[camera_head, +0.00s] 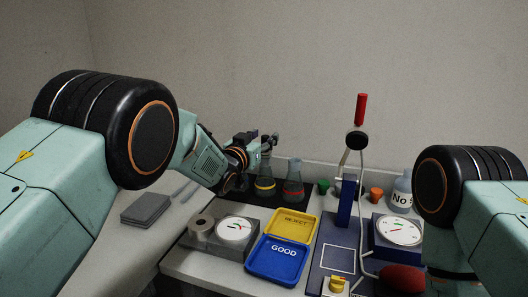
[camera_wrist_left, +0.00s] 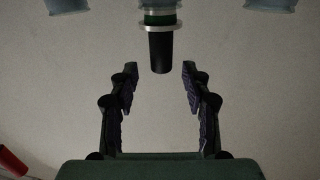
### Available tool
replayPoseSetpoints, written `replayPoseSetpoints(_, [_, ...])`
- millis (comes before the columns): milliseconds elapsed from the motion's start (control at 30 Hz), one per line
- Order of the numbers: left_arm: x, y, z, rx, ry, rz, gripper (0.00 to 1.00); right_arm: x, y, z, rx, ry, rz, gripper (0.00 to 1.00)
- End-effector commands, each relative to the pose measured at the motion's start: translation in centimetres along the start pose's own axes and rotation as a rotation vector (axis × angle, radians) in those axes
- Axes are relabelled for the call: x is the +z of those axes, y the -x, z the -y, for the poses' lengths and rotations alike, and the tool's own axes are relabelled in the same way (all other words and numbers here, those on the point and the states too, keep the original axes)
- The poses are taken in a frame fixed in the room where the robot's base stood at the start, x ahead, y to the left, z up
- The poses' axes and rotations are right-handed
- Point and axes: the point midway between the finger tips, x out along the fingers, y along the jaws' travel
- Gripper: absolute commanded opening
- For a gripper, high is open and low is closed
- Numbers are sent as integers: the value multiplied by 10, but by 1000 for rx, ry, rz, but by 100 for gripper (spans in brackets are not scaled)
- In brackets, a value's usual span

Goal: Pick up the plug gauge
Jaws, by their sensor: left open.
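A black cylinder with a pale collar and a green band, which looks like the plug gauge (camera_wrist_left: 161,48), shows at the top middle of the left wrist view. Its black end points down in that picture, toward the space between my fingertips. I cannot make it out in the head view. My left gripper (camera_head: 273,140) is open and empty above the back of the bench, by the flasks. Its two fingers also show spread in the left wrist view (camera_wrist_left: 159,70). My right gripper is not in view; only my right arm shows.
Two flasks (camera_head: 293,186) stand below my left gripper. A yellow REJECT tray (camera_head: 313,226) and a blue GOOD tray (camera_head: 262,269) lie in the middle. A red-handled lever (camera_head: 361,109) rises high to the right.

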Motion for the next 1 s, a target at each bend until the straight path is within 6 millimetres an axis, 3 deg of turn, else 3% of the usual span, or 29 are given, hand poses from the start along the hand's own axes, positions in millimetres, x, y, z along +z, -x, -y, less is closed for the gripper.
replayPoseSetpoints(200, [1, -14, 1, -1, 2, 0, 48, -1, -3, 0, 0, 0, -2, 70])
replayPoseSetpoints(467, [0, -15, 1, -2, 2, 1, 48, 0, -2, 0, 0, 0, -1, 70])
replayPoseSetpoints(1000, [0, -15, 1, -1, 1, 0, 3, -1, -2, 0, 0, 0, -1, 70])
